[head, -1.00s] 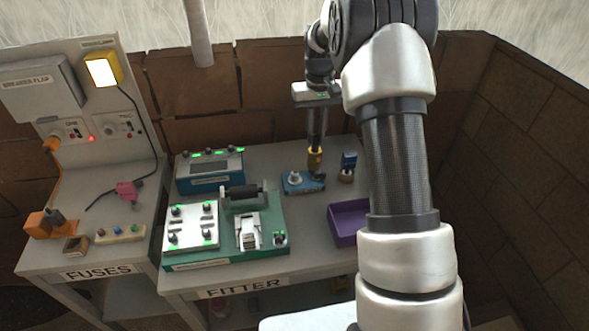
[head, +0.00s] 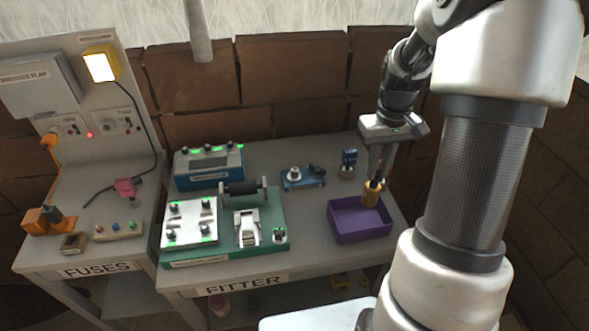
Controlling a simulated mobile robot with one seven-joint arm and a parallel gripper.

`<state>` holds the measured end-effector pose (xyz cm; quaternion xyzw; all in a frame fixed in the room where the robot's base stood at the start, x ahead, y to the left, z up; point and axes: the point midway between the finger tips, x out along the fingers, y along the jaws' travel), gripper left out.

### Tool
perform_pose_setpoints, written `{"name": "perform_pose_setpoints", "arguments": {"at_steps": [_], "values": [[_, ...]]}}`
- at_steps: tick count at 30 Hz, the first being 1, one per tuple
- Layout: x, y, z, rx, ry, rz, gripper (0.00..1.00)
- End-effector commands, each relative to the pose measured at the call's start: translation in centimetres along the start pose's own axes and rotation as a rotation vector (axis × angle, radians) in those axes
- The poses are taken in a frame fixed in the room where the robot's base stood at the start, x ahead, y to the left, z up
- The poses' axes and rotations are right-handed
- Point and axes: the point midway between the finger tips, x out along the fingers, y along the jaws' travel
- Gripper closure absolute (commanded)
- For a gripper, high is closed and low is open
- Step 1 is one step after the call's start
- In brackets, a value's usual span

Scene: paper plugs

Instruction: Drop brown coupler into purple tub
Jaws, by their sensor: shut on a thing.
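The purple tub (head: 361,236) stands at the right front of the FITTER table in the head view. My gripper (head: 377,183) points down over the tub's back right part. It is shut on the brown coupler (head: 371,194), a short tan-brown cylinder. The coupler hangs at about the height of the tub's back rim in the picture. I cannot tell whether it touches the tub. The tub's inside looks empty.
A blue fixture (head: 303,178) and a small blue-topped part (head: 348,163) stand behind the tub. A green board (head: 275,246) with a roller and a white panel lies to its left. The FUSES table (head: 60,255) is farther left.

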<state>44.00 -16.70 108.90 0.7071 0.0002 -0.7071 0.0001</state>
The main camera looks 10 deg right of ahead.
Motion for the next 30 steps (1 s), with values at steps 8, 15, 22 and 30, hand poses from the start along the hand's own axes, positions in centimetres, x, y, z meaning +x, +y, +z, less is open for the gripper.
{"name": "perform_pose_setpoints", "arguments": {"at_steps": [8,15,22,30], "values": [[3.2,0.0,0.0,0.000,0.000,0.000,1.00],[3.2,0.0,0.0,0.000,0.000,0.000,1.00],[3.2,0.0,0.0,0.000,0.000,0.000,0.62],[3.1,0.0,0.0,0.000,0.000,0.000,0.62]]}}
